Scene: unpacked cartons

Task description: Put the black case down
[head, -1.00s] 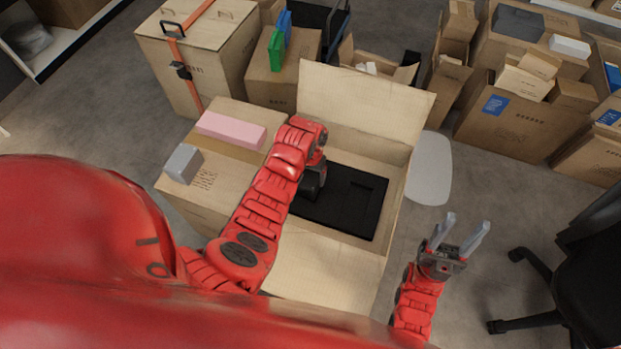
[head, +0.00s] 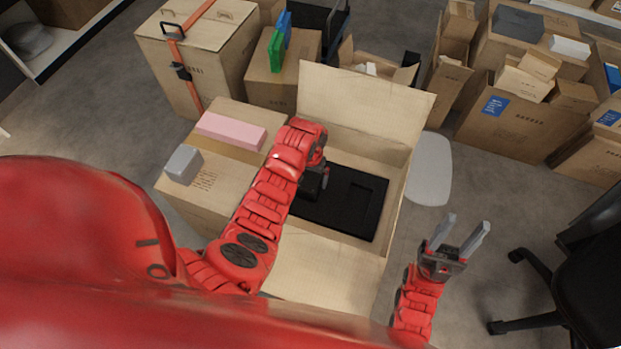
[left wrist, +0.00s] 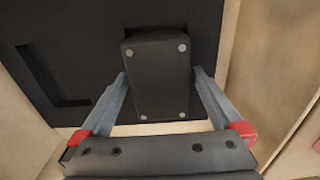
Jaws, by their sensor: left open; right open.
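The black case (head: 311,189) is a small dark box on the black foam insert (head: 362,196) inside the open carton. In the left wrist view the black case (left wrist: 157,85) shows pale round studs near its corners. My left gripper (head: 318,180) is down in the carton over the case. In the left wrist view its open fingers stand on either side of the case, which is not clamped. The case's underside is hidden. My right gripper (head: 460,236) is open and empty, to the right of the carton.
The open carton (head: 325,272) has its lid flap (head: 360,105) raised at the back. A closed carton at left bears a pink box (head: 231,131) and a grey box (head: 183,164). A black chair (head: 590,265) stands at right. Several cartons fill the back.

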